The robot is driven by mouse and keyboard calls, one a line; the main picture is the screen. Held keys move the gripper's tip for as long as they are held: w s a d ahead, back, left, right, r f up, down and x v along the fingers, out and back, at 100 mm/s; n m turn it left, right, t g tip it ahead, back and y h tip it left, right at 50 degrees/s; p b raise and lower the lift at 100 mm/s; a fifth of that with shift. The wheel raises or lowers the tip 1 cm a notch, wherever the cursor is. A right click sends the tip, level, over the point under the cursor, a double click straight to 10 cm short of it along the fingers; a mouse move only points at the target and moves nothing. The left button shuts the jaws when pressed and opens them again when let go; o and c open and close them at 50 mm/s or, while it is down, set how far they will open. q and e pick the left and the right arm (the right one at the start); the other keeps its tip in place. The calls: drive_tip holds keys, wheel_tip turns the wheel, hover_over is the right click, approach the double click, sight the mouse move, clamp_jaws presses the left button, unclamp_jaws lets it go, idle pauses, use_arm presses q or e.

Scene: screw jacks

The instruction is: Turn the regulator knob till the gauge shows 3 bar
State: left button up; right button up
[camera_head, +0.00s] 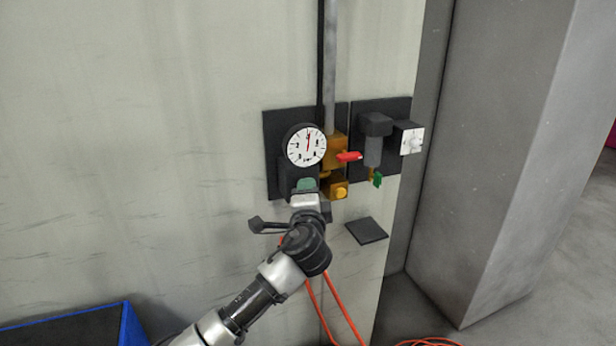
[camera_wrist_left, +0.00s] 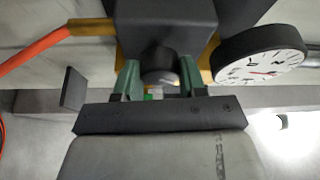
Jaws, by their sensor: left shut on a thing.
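The round white gauge (camera_head: 304,151) with a black rim is on the wall panel in the head view. Its red needle points almost straight up; the numbers are too small to read surely. It also shows at the right of the left wrist view (camera_wrist_left: 262,62). The dark regulator knob (camera_wrist_left: 160,70) sits under the regulator body, between the green fingers of my left gripper (camera_wrist_left: 160,76). My left gripper (camera_head: 306,186) is shut on the knob, just below the gauge. The knob is hidden in the head view by the gripper. My right gripper is not in view.
Right of the gauge are a brass fitting with a red handle (camera_head: 349,156), a dark cylinder unit (camera_head: 374,150) with a green tap (camera_head: 377,179), and a white box (camera_head: 411,138). An orange hose (camera_head: 343,309) hangs below. A blue-edged bin (camera_head: 126,318) stands lower left.

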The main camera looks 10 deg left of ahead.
use_arm(q)
drive_tip(key=shift+m+g+p, duration=0.75)
drive_tip(key=shift+m+p, duration=0.5)
drive_tip(key=shift+m, duration=0.45)
drive_tip(key=shift+m+g+p, duration=0.75)
drive_tip(key=shift+m+p, duration=0.45)
drive_tip(key=shift+m, duration=0.5)
drive_tip(key=o, duration=0.9)
drive_tip(key=shift+d, duration=0.1)
drive_tip(key=shift+o, duration=0.2)
